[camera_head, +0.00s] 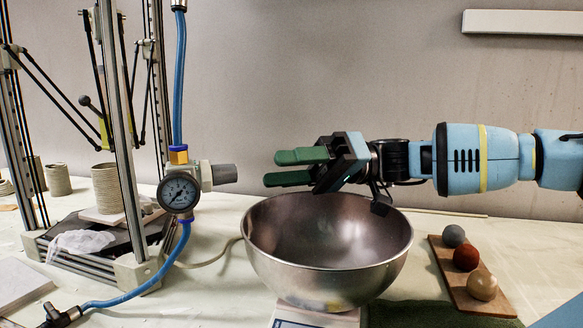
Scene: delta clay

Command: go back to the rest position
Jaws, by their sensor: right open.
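My right gripper (289,167) comes in from the right on a light blue arm. Its two green fingers point left and stand a little apart, with nothing between them. It is above the back rim of a large steel bowl (327,262). The part of the bowl's inside that shows looks empty. My left gripper is not in view.
The bowl stands on a white base (312,317). A wooden board (492,304) at right holds a grey ball (453,236), a red ball (466,257) and a beige ball (482,286). A pressure gauge (179,192) with blue hose and a metal-framed machine (122,130) stand at left.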

